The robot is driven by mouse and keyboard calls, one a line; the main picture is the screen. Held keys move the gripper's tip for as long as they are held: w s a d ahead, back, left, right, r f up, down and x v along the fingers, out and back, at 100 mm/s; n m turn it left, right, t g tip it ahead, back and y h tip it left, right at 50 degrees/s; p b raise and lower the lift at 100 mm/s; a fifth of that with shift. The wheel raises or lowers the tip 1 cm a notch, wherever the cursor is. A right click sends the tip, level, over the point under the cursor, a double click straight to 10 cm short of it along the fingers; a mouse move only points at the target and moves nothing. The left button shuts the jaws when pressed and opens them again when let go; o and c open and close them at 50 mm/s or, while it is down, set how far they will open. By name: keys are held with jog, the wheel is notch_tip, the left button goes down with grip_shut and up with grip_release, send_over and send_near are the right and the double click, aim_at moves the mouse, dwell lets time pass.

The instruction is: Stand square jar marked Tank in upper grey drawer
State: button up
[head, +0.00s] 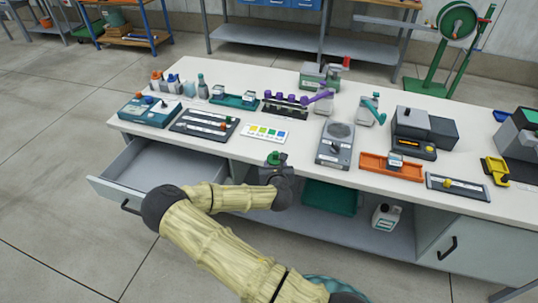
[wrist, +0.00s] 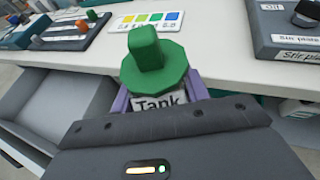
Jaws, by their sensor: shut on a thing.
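The square jar marked Tank (wrist: 160,102) has a green lid with a raised square knob and a white label. My gripper (wrist: 155,98) is shut on it, with purple fingers on both sides of the jar. In the head view my gripper (head: 276,170) holds the jar, whose green lid (head: 274,157) shows, at the bench's front edge. The open upper grey drawer (head: 160,168) is to the left of my gripper and looks empty. Its front panel and dark handle face the lower left. The drawer also shows at the left of the wrist view (wrist: 70,95).
The white bench top (head: 225,145) carries a colour card (head: 265,133), a stir plate (head: 336,145), an orange tray (head: 391,166) and several bottles and racks. Below are a green tray (head: 330,197) and a white canister (head: 386,216). Floor at left is clear.

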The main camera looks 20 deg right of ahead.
jog(key=s+d+f+n+y, duration=0.1)
jog(key=s+f+n+y, duration=0.1)
jog(key=s, duration=0.5)
notch_tip(320, 180, down, 2)
jog(key=shift+d+f+n+y, duration=0.2)
jog(key=shift+d+n+y, duration=0.1)
jog(key=shift+y, duration=0.3)
jog(key=shift+a, duration=0.15)
jog(key=shift+s+a, duration=0.1)
